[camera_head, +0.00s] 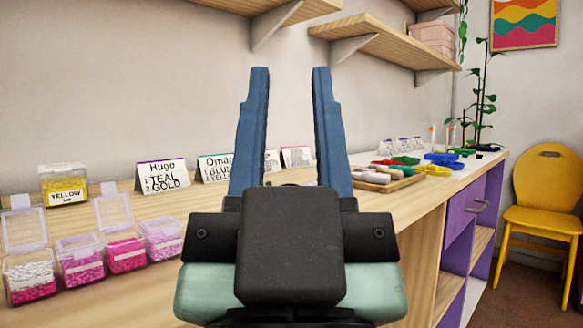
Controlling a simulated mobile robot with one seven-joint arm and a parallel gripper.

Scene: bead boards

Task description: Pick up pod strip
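The thing that best fits the pod strip is a row of small clear boxes (81,267) holding pink and whitish beads, at the lower left on the wooden counter. Two clear lids stand raised behind the row. I cannot tell whether the boxes are joined. My gripper (290,75) points up in the middle of the view, with its two blue fingers apart and nothing between them. It is to the right of the row and apart from it. The gripper body hides part of the counter.
A yellow bead box (64,187) stands behind the row. White name cards (163,174) stand along the counter (150,300). A wooden tray (378,185) with coloured pieces is farther right. Shelves (385,42) jut from the wall above. A yellow chair (547,190) stands right.

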